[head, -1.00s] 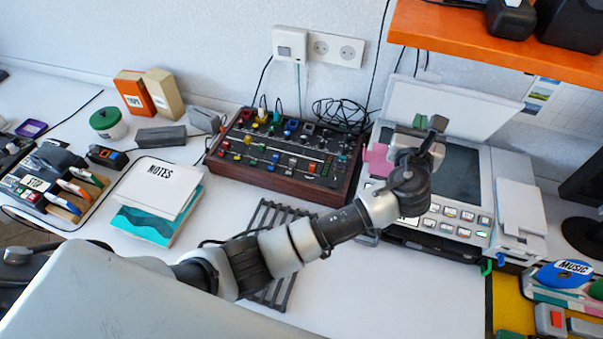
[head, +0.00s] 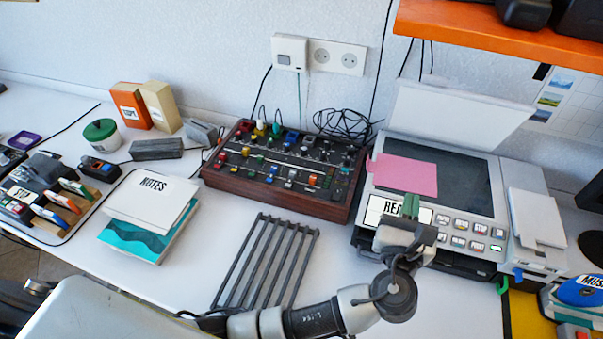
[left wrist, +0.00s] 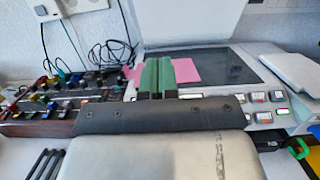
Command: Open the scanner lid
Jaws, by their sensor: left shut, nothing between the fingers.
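The scanner (head: 470,218) stands at the right of the desk. Its white lid (head: 455,112) is raised and leans back towards the wall, and it also shows in the left wrist view (left wrist: 190,20). The dark glass (head: 455,175) is uncovered, with a pink sheet (head: 405,173) lying on its left part. My left gripper (head: 410,205) is at the scanner's front edge, beside the row of buttons, with its green fingers together and nothing between them. The fingers (left wrist: 157,76) partly cover the pink sheet in the wrist view. My right gripper is not seen.
A mixer panel (head: 285,165) with knobs stands left of the scanner. A dark rack (head: 265,262) lies in front of it, and the notes book (head: 150,200) is further left. An orange shelf (head: 500,42) overhangs the back right.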

